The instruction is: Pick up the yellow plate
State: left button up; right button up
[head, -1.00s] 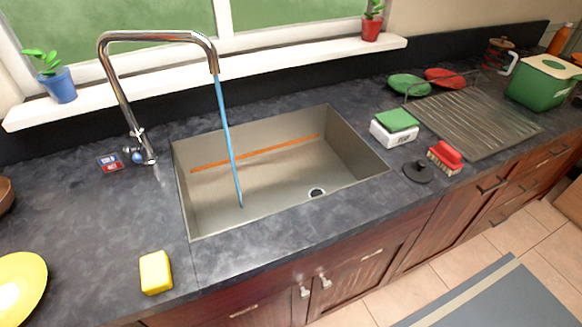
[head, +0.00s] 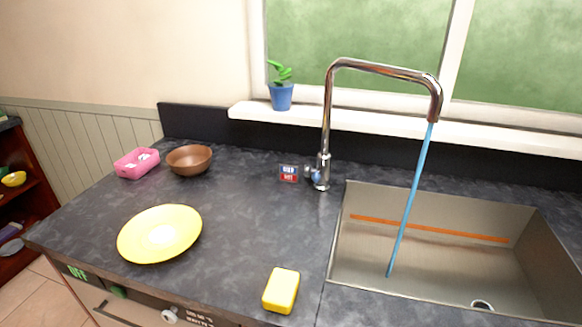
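The yellow plate (head: 160,234) lies flat on the dark countertop (head: 240,215) in the left part of the head view, near the counter's front edge. It is round with a paler centre and looks empty. Nothing covers it. Neither of my grippers shows in the head view.
A yellow sponge (head: 281,290) lies right of the plate near the front edge. A brown bowl (head: 189,160) and a pink basket (head: 137,163) stand behind it. The sink (head: 440,245) with its tall faucet (head: 327,120) and running blue water is at right. Counter between plate and faucet is clear.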

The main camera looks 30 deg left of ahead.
aim_at(133, 245)
jog(key=u, duration=0.8)
